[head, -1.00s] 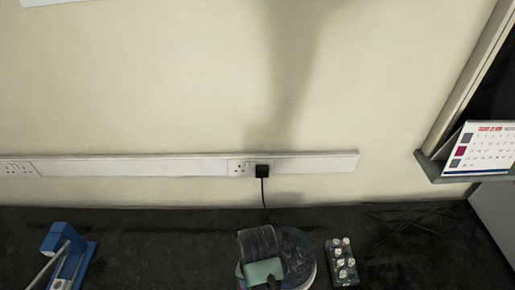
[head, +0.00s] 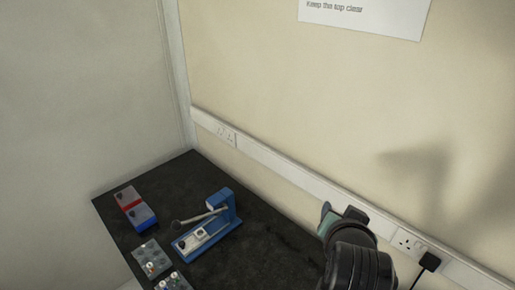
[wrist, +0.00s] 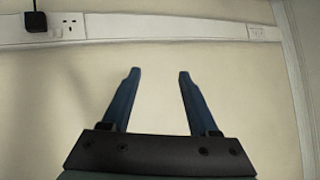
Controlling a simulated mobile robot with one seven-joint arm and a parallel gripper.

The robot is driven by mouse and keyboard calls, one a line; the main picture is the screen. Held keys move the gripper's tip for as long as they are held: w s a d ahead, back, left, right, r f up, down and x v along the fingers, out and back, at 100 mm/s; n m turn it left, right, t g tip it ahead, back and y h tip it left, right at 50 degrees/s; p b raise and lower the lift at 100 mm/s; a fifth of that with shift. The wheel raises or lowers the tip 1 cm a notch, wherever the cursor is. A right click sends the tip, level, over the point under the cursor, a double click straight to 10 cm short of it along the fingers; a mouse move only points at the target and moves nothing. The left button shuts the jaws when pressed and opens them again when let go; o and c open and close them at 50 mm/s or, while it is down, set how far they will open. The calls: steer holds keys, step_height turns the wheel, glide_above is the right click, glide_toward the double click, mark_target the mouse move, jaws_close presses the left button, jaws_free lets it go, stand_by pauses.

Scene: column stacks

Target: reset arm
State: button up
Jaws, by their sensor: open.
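My gripper (wrist: 158,72) is open and empty in the wrist view, its two dark blue fingers apart in front of the bare cream wall. In the head view my gripper (head: 328,212) shows at the end of my dark arm at lower right, raised in front of the wall trunking. The fingertips are small there, and the wrist partly hides the gripper. It touches nothing that I can see.
White trunking (head: 285,170) with sockets and a black plug (head: 430,262) runs along the wall.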

steer(key=w+a+r+n+t+b, duration=0.15)
steer(key=a+r+t, duration=0.35)
steer(key=r, duration=0.7)
steer(key=s+a+r+n+t+p, duration=0.1)
steer(key=a+r+n+t, duration=0.3)
steer(key=r, duration=0.9)
steer(key=s+a+r+n+t+y, duration=0.1)
steer(key=s+a+r+t, duration=0.3)
steer(key=r, duration=0.4)
steer(key=s+a+r+n+t+y+b, duration=0.1)
steer(key=s+a+r+t+y, duration=0.2)
steer(key=s+a+r, duration=0.3)
step_height(320, 180, up, 3)
steer(key=shift+s+f+t, duration=0.15)
steer(key=shift+s+t, duration=0.35)
steer(key=shift+s, duration=0.45)
steer(key=shift+a+n, duration=0.1)
steer(key=shift+n, duration=0.15)
